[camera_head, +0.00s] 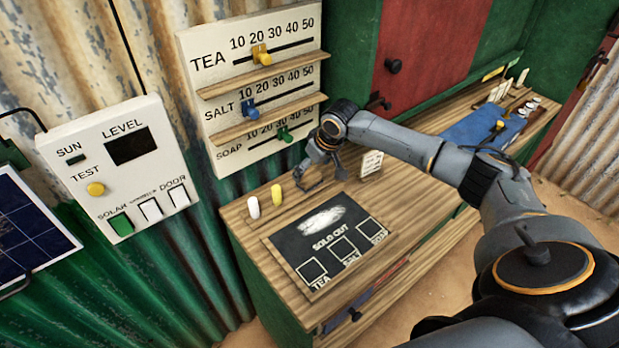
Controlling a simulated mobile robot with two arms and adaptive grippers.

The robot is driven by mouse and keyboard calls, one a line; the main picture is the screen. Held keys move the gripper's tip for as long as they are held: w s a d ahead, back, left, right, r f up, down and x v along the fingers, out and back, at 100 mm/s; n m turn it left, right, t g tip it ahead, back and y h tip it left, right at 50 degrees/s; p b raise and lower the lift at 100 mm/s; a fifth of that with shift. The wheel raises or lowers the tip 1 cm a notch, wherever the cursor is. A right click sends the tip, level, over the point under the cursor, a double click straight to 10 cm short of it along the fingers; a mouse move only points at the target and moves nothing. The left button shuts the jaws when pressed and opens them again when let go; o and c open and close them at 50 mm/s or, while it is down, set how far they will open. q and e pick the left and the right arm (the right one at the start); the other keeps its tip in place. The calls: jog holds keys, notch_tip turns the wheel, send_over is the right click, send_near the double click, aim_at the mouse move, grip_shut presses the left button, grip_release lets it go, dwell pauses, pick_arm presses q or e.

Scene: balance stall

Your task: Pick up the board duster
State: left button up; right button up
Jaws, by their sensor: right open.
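My right gripper (320,178) is open, fingers pointing down, over the back part of the wooden counter. Nothing shows between its fingers. I cannot make out a board duster for certain; the gripper and arm cover part of the counter. A dark board (290,243) marked "SOLD OUT" with TEA, SALT and SOAP boxes lies on the counter in front of the gripper. It bears a white chalky smear (322,220). A white chalk-like stick (253,207) and a yellow one (277,195) stand left of the gripper. My left gripper is not in view.
A small white card (372,163) stands just right of the gripper. The slider panel (205,60) rises behind the counter. A control box (115,165) hangs at left. A blue mat (465,135) with small items lies at right, beyond my arm.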

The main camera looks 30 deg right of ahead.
jog(key=shift+x, duration=1.2)
jog(key=shift+s+f, duration=0.1)
jog(key=shift+s, duration=0.1)
jog(key=c, duration=1.2)
jog(key=shift+c, duration=0.2)
